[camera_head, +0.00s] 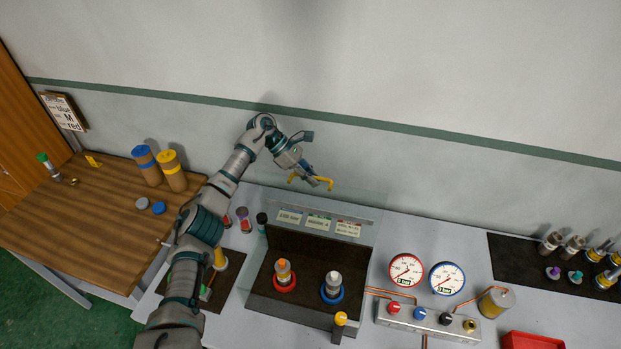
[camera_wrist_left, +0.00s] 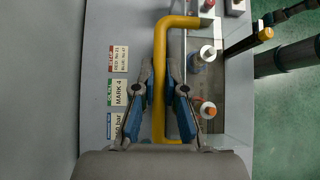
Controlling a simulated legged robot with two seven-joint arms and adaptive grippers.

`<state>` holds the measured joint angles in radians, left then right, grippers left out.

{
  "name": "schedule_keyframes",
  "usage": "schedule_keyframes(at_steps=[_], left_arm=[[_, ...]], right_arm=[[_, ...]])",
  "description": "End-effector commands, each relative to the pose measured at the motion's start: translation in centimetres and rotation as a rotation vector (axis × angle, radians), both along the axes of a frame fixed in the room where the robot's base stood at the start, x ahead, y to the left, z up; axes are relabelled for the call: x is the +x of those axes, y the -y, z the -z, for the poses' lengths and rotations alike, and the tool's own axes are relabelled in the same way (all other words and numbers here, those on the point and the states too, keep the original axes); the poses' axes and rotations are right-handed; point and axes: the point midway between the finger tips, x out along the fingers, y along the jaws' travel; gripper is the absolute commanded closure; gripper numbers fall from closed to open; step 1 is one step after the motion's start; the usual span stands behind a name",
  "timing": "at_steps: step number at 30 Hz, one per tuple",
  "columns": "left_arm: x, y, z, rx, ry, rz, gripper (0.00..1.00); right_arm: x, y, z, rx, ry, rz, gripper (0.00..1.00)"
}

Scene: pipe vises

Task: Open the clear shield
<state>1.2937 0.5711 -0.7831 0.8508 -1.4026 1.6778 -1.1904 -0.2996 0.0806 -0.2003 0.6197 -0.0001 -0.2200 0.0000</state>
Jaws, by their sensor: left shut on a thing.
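The clear shield is see-through. Its pane shows only faintly and its edges are hard to make out, so I cannot tell its exact angle. Its yellow handle (camera_head: 323,182) is high above the back of the dark vise stand (camera_head: 306,258). In the left wrist view the handle (camera_wrist_left: 160,60) runs between the fingers. My left gripper (camera_head: 306,175) is shut on this handle. Below it stand a red-ringed vise (camera_head: 284,284) with an orange-topped pipe and a blue-ringed vise (camera_head: 332,293) with a grey-topped pipe. My right gripper is not in view.
Label cards (camera_head: 319,222) line the stand's back. A yellow-topped knob (camera_head: 341,318) stands at its front. Right are two gauges (camera_head: 406,269), a valve block (camera_head: 420,317) and a red tray (camera_head: 531,341). A wooden table (camera_head: 95,215) with cylinders stands left. The wall is close behind the gripper.

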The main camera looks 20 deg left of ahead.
Motion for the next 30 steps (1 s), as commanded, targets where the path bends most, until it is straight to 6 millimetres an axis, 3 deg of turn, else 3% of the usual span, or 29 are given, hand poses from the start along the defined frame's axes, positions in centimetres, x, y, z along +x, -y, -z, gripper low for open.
schedule_keyframes(at_steps=[8, 9, 12, 23, 30], left_arm=[[0.0, -0.2, -0.1, 0.001, 0.001, -0.003, 1.00], [0.0, -0.2, -0.1, 0.001, 0.001, -0.003, 0.84], [0.0, -0.1, -0.1, 0.000, 0.001, -0.001, 0.63], [0.0, -0.3, -0.4, 0.000, 0.001, 0.000, 0.63], [0.0, -3.4, -3.4, 0.000, 0.003, -0.004, 0.63]], right_arm=[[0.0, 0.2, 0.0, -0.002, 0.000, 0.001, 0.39], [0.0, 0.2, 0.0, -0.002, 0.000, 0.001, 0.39], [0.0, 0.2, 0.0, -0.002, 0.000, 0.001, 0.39], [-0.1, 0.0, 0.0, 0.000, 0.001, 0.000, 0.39], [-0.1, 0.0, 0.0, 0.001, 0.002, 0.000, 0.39]])
